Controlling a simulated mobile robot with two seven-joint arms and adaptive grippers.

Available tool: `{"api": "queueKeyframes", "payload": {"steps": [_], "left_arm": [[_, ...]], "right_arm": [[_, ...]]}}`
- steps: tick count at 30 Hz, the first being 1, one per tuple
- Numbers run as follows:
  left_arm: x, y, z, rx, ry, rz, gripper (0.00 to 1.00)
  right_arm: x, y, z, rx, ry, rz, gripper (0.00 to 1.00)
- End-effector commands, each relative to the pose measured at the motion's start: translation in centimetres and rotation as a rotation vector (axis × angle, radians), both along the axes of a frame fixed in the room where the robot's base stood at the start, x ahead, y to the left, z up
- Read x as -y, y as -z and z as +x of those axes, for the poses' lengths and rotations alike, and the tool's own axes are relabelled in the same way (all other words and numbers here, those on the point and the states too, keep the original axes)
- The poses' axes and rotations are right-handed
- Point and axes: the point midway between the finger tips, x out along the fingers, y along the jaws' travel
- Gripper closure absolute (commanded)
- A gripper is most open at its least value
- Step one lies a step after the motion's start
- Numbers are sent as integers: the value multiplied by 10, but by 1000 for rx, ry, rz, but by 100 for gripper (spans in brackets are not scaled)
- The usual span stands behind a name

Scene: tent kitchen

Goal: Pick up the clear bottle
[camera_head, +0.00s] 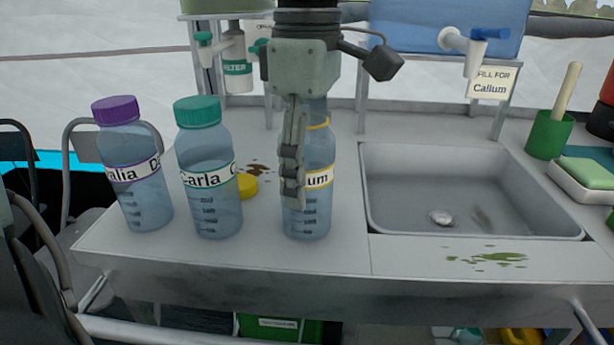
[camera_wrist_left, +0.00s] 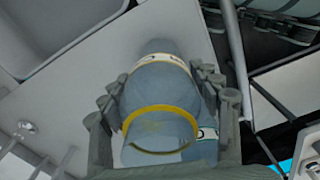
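The clear bottle, a bluish see-through one (camera_head: 320,215) with a yellow neck ring and a label ending in "um", stands upright on the counter without a cap. My left gripper (camera_head: 292,190) points down at it from above, and one finger hides part of its front. In the left wrist view, the bottle (camera_wrist_left: 165,90) is between the two fingers of the left gripper (camera_wrist_left: 160,82), one on each side. Whether both fingers press on it cannot be told. My right gripper is not in view.
A purple-capped bottle (camera_head: 135,175) and a teal-capped "Carla" bottle (camera_head: 207,165) stand to the left. A yellow cap (camera_head: 247,185) lies between the teal-capped bottle and the clear one. A sink (camera_head: 400,185) is at right. Water tanks with taps (camera_head: 465,42) stand behind.

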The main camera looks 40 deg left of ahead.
Motion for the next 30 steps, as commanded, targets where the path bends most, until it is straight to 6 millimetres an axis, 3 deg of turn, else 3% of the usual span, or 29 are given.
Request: {"api": "queueKeyframes", "payload": {"steps": [1,8,20,26,30], "left_arm": [[0,0,0,0,0,0,47],[0,0,0,0,0,0,75],[0,-9,0,2,-1,2,75],[0,-40,1,5,-1,1,75],[0,-82,2,8,-2,1,75]], "right_arm": [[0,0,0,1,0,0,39],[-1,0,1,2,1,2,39],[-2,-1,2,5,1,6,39],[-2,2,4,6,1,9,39],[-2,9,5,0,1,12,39]]}}
